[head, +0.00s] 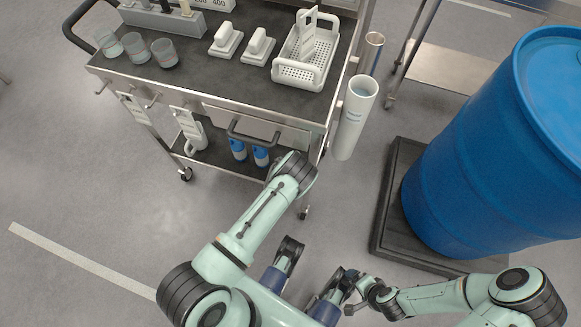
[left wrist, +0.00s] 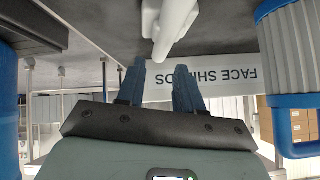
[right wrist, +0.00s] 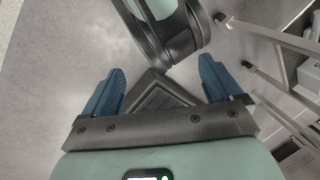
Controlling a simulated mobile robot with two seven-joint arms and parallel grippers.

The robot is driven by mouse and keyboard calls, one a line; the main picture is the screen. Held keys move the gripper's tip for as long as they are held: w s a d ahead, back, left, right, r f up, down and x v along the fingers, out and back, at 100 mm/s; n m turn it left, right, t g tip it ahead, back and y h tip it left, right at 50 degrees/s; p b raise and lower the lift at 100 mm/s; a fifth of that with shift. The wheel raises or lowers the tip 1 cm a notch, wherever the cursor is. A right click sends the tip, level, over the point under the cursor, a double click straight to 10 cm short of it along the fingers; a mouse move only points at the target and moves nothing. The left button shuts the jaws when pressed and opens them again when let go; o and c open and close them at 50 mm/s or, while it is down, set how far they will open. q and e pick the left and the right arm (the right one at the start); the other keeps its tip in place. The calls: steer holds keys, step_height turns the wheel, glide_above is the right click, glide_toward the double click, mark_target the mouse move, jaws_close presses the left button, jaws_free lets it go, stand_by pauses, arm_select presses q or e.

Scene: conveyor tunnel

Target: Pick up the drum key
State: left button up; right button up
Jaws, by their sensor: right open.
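I cannot make out a drum key in any view. The blue drum (head: 500,150) stands on a dark pallet (head: 388,205) at the right of the head view. In the left wrist view my left gripper (left wrist: 160,66) has its fingers part way apart. The tip of a white object (left wrist: 176,28) lies just past them, and I see no contact. In the head view its fingers are hidden. In the right wrist view my right gripper (right wrist: 160,83) is wide open and empty, with grey floor beyond. I cannot make out its fingers clearly in the head view.
A cart (head: 215,85) at the upper left holds cups (head: 133,45), white blocks (head: 226,40) and a white basket (head: 300,72). Blue-and-white bottles (head: 260,155) stand on its lower shelf. Floor at left is clear.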

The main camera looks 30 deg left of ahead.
arm_select(q)
steer(key=b+x, duration=0.2)
steer(key=x, duration=0.2)
steer(key=shift+f, duration=0.35)
steer(key=shift+w+a+f, duration=0.1)
steer(key=shift+w+f, duration=0.05)
steer(key=shift+w, duration=0.1)
steer(key=c, duration=0.4)
steer(key=shift+w+f, duration=0.1)
steer(key=shift+w, duration=0.05)
jaws_close()
arm_select(e)
steer(key=shift+t+h, duration=0.4)
steer(key=shift+t, duration=0.3)
steer(key=w+f, duration=0.1)
steer(key=w+d+f, duration=0.1)
steer(key=w+d, duration=0.1)
steer(key=w, duration=0.1)
steer(key=shift+f, duration=0.4)
